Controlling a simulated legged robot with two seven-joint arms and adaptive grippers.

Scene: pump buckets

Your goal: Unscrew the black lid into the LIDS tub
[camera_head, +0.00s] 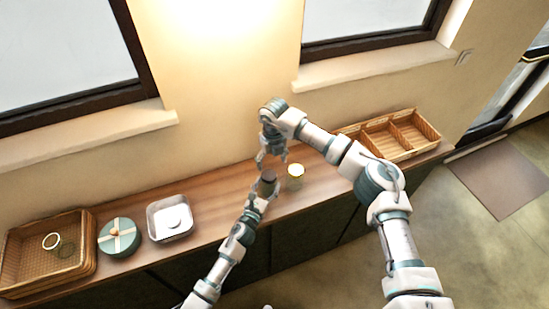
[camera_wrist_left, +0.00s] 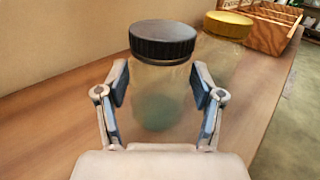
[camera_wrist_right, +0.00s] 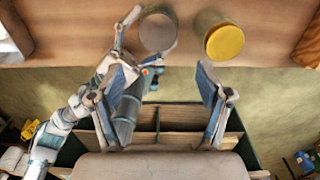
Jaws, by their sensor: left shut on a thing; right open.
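A clear jar (camera_wrist_left: 160,100) with a ribbed black lid (camera_wrist_left: 163,38) stands upright between the fingers of my left gripper (camera_wrist_left: 162,95), which is shut on the jar body below the lid. The lid is on the jar; its top looks greyish in the right wrist view (camera_wrist_right: 158,32). My right gripper (camera_wrist_right: 160,78) is open and empty, with its fingers pointing toward the lid but apart from it. In the head view my right gripper (camera_head: 271,158) hangs just above the lid. A silvery square tub (camera_head: 153,222) stands left of the jar with a white round thing inside. No lettering is readable on it.
A second jar with a yellow lid (camera_head: 296,170) stands close to the right of the black-lidded jar. A teal round box (camera_head: 119,238) and a wicker basket (camera_head: 14,262) stand at the left. The counter between tub and jar is clear.

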